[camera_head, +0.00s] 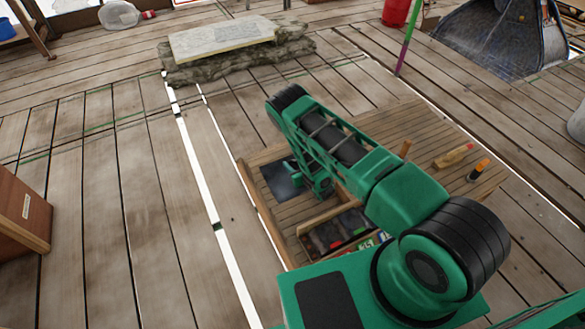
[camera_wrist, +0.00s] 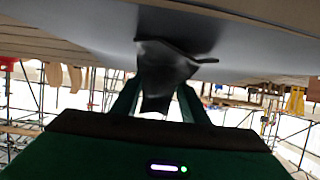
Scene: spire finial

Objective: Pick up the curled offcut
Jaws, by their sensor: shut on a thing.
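The curled offcut (camera_wrist: 163,62) is a dark, bent piece in the wrist view. It sits between the two green fingers of my gripper (camera_wrist: 158,92), which is shut on it. Its upper end in the picture reaches a grey surface (camera_wrist: 80,32); I cannot tell whether it still touches it. In the head view my gripper (camera_head: 318,188) is low at the right edge of a dark square sheet (camera_head: 277,182) on a wooden bench top. The offcut cannot be made out in that view.
A wooden tray (camera_head: 305,228) with dark and coloured items lies close by, partly behind my arm. A red-and-yellow tool (camera_head: 454,156) and an orange-and-black one (camera_head: 478,170) lie at the bench's right. A stone block with a pale slab (camera_head: 222,38) stands beyond.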

